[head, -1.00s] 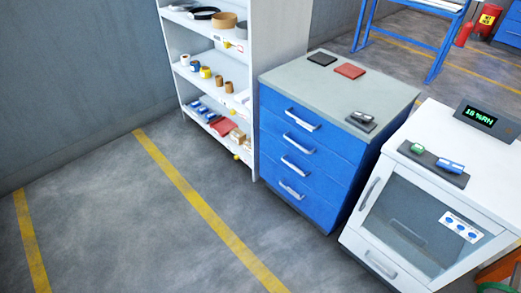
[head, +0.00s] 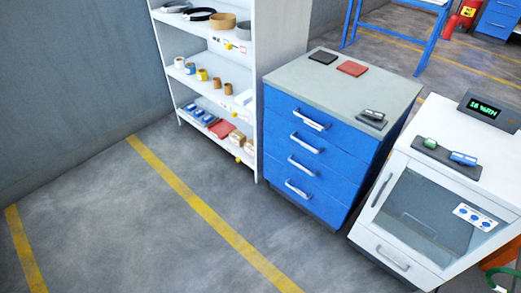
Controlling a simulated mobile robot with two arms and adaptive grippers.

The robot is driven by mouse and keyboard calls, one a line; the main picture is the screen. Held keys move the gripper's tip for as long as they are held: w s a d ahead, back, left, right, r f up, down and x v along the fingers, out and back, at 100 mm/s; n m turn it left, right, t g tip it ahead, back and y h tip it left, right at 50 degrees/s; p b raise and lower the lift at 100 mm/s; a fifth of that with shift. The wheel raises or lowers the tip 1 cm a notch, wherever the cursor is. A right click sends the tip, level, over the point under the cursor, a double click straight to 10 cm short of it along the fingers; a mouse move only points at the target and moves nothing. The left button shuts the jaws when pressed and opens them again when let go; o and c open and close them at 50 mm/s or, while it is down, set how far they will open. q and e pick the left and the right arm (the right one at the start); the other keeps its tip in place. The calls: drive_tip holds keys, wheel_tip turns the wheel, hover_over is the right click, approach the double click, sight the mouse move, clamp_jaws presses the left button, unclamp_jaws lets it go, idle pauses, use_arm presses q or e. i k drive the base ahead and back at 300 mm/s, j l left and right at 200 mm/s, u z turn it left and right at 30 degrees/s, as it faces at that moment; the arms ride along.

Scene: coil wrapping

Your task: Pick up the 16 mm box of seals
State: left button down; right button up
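I cannot tell which item is the 16 mm box of seals; any size labels are too small to read. Small blue-and-white boxes (head: 197,113) stand in a row on the bottom level of the white shelf unit (head: 282,60). Beside them lie a flat red item (head: 221,128) and small brown boxes (head: 237,138). A green-and-white item (head: 430,144) and a blue-and-white item (head: 463,158) lie on a dark mat on the white cabinet. Neither of my grippers is in view.
A blue drawer cabinet (head: 310,150) stands right of the shelf, its drawers shut. A white glass-fronted cabinet (head: 430,210) with a display reading 16 %RH (head: 489,108) stands further right. The grey floor (head: 130,220) with yellow lines is clear at left and front.

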sight(249, 145)
drive_tip(key=i+j+z, duration=0.2)
drive_tip(key=z, duration=0.25)
drive_tip(key=i+j+z, duration=0.15)
drive_tip(key=j+z, duration=0.35)
drive_tip(key=i+j+z, duration=0.15)
drive_tip(key=j, duration=0.45)
drive_tip(key=i+j+z, duration=0.1)
drive_tip(key=j, duration=0.5)
drive_tip(key=i+j+z, duration=0.15)
drive_tip(key=j, duration=0.5)
drive_tip(key=i+j+z, duration=0.1)
drive_tip(key=j, duration=0.55)
